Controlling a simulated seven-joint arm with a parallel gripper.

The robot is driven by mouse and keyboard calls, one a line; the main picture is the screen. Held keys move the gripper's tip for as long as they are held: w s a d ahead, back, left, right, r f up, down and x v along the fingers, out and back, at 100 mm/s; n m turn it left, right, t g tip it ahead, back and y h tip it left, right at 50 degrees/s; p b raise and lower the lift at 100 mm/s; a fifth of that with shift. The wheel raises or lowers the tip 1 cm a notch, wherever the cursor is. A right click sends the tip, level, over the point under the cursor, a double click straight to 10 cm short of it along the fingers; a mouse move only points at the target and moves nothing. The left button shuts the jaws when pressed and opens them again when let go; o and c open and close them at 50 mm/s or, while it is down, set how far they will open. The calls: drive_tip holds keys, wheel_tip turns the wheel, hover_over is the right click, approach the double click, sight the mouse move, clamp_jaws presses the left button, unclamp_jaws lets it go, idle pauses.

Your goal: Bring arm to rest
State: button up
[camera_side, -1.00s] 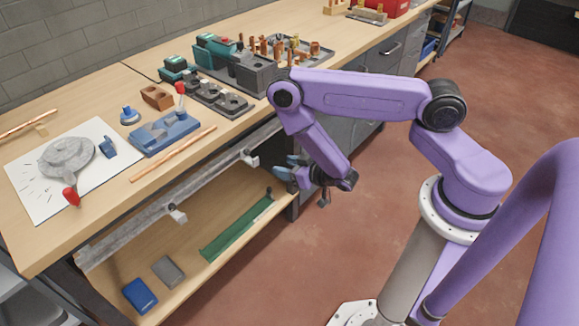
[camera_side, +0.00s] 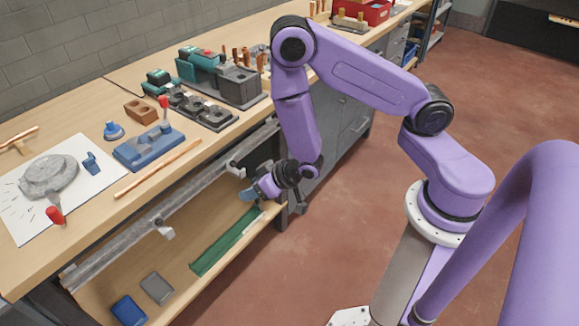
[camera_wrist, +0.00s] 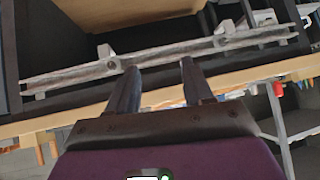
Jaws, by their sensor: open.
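My gripper (camera_side: 249,194) is in front of the workbench, below the tabletop edge and close to the rail and lower shelf. In the wrist view the two dark fingers of my gripper (camera_wrist: 156,75) stand apart with nothing between them. The purple arm is bent, with its forearm hanging down from a raised elbow. The fingers are small in the side view and partly hidden by the wrist.
A grey rail (camera_side: 187,205) runs along the bench front. The lower shelf (camera_side: 185,292) holds a green strip (camera_side: 226,241), a blue box (camera_side: 129,310) and a grey box (camera_side: 157,288). The tabletop (camera_side: 75,232) carries a blue fixture (camera_side: 149,148) and a copper pipe (camera_side: 157,168). Open floor lies right.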

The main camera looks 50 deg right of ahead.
drive_tip(key=s+a+r+n+g+y, duration=0.1)
drive_tip(key=s+a+r+n+g, duration=0.2)
drive_tip(key=s+r, duration=0.35)
drive_tip(key=s+a+r+n+g, duration=0.3)
drive_tip(key=s+r+g, duration=0.1)
drive_tip(key=s+r, duration=0.25)
drive_tip(key=s+d+r+n+g+h, duration=0.2)
drive_tip(key=s+d+r+n, duration=0.3)
drive_tip(key=s+d+r, duration=0.4)
drive_tip(key=s+d+h, duration=0.1)
drive_tip(key=s, duration=0.2)
drive_tip(key=shift+s+d, duration=0.3)
drive_tip(key=shift+s, duration=0.05)
idle(1.5)
